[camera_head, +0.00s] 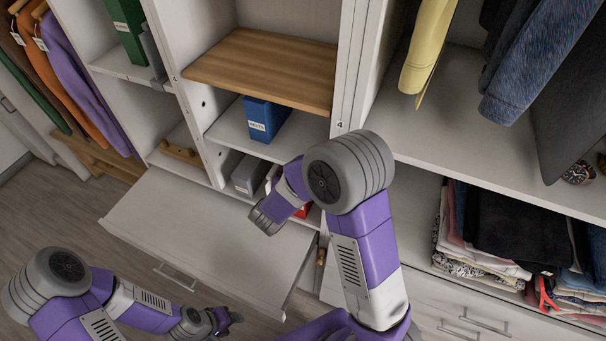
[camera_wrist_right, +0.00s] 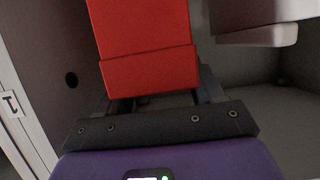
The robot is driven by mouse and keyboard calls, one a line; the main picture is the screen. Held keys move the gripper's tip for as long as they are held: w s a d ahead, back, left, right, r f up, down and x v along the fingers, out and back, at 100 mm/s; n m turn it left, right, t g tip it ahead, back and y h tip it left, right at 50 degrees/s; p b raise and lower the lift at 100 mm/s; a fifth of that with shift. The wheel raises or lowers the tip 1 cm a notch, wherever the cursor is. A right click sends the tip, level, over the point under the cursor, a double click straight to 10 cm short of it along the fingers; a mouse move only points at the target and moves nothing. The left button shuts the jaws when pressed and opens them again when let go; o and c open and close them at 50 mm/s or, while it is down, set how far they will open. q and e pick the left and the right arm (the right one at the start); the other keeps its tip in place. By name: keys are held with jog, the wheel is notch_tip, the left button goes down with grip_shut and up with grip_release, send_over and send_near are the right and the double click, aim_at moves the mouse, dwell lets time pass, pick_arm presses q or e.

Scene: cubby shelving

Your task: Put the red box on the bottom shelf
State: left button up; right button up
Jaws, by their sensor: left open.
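The red box (camera_wrist_right: 150,70) fills the upper middle of the right wrist view, between and in front of the fingers of my right gripper (camera_wrist_right: 165,97). These fingers stand apart with the box's lower end close to them. Whether they grip it is not clear. In the head view, only a red piece (camera_head: 303,209) shows behind my right arm, low in the middle cubby column, and the right gripper is hidden there. My left gripper (camera_head: 236,318) is open and empty at the bottom left. The bottom shelf is largely hidden by my right arm.
A blue box (camera_head: 265,117) stands on a middle shelf, a grey box (camera_head: 249,175) lower down, a green box (camera_head: 127,28) upper left. Folded clothes (camera_head: 490,245) lie at right; clothes hang on both sides.

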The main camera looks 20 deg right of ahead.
jog(key=o, duration=0.4)
jog(key=shift+a+r, duration=0.1)
jog(key=shift+r, duration=0.15)
jog(key=p+v, duration=0.3)
jog(key=v, duration=0.8)
jog(key=shift+s+a+r, duration=0.15)
jog(key=shift+s+a, duration=0.1)
jog(key=shift+s, duration=0.05)
